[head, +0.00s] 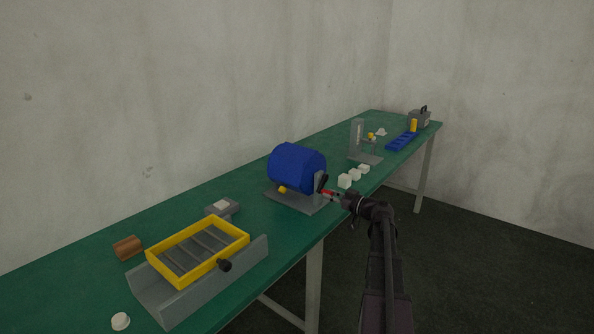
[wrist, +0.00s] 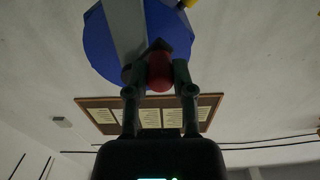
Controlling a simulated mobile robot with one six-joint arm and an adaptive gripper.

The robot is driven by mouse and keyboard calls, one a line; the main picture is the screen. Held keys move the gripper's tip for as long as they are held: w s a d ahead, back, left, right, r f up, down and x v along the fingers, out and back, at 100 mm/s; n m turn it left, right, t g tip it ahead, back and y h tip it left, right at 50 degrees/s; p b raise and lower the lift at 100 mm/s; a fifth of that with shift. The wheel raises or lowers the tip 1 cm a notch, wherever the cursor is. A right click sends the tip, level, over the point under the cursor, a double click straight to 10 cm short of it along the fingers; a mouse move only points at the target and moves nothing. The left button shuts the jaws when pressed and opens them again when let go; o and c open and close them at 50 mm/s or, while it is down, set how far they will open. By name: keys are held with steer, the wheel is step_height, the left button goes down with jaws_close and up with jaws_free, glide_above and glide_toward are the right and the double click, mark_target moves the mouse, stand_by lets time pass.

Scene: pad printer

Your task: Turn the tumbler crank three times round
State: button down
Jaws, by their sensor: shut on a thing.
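The tumbler is a blue drum (head: 297,168) on a grey stand base (head: 296,199) near the middle of the bench. A dark crank arm (head: 322,183) with a red handle (head: 327,192) is on the drum's right end. My gripper (head: 333,194) reaches in from the right at the bench's front edge. In the wrist view my gripper's fingers (wrist: 160,80) are shut on the red handle (wrist: 160,70), one on each side. The drum (wrist: 120,38) rises behind it there, blue with a pale grey part. The crank's pivot is partly hidden.
White cubes (head: 345,181) stand on the green bench (head: 235,185) close to my gripper. A grey upright stand (head: 357,135) and blue strip (head: 402,141) are farther back.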

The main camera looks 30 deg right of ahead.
steer(key=shift+w+d+f+b, duration=0.25)
steer(key=shift+w+d+f, duration=0.05)
steer(key=shift+d, duration=0.3)
steer(key=shift+w+d+f+b, duration=0.2)
steer(key=shift+w+d+f, duration=0.05)
steer(key=shift+d, duration=0.3)
steer(key=shift+a, duration=0.15)
steer(key=shift+w+d, duration=0.2)
steer(key=shift+d, duration=0.3)
steer(key=shift+w+d, duration=0.2)
steer(key=shift+d, duration=0.3)
steer(key=shift+s, duration=0.1)
